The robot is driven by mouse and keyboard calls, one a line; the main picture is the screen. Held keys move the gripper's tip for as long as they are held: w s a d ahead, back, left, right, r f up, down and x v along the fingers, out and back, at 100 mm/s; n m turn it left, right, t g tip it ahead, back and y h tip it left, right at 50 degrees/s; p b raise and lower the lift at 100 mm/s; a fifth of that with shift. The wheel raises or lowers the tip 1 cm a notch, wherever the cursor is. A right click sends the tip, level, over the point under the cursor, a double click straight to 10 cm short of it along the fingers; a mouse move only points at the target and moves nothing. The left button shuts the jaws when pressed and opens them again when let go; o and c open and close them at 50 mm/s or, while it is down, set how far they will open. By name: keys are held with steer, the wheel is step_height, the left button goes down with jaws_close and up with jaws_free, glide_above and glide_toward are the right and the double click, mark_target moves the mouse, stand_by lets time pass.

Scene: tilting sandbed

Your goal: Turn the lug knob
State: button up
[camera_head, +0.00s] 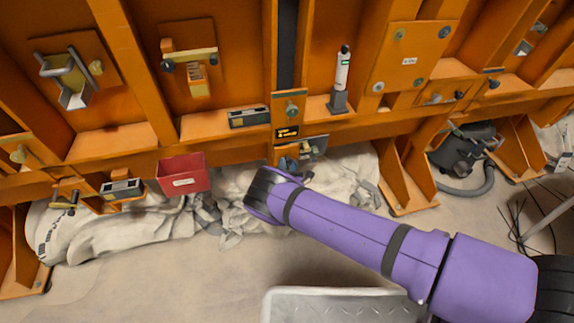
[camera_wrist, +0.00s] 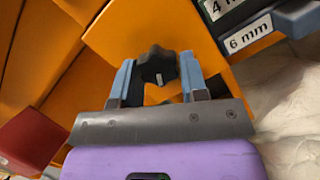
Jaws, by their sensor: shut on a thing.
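The lug knob (camera_wrist: 157,66) is a black, lobed knob with a pale mark on its face, in front of an orange plate in the wrist view. My gripper (camera_wrist: 158,78) has its two blue-grey fingers on either side of the knob, shut on it. In the head view my gripper (camera_head: 288,164) is at the lower edge of the orange frame, below a small black label. The knob itself cannot be made out there, as my purple wrist and the fingers crowd that spot.
A red bin (camera_head: 183,174) hangs left of my gripper. A grey bracket (camera_head: 314,146) sits close on the right; the wrist view shows a dark block with a "6 mm" label (camera_wrist: 248,35). Crumpled pale sheeting (camera_head: 130,215) lies below the orange frame (camera_head: 230,150).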

steer(key=shift+f+n, duration=0.1)
steer(key=shift+n, duration=0.6)
steer(key=o, duration=0.8)
steer(key=shift+o, duration=0.2)
steer(key=v, duration=1.1)
steer(key=shift+d, duration=0.1)
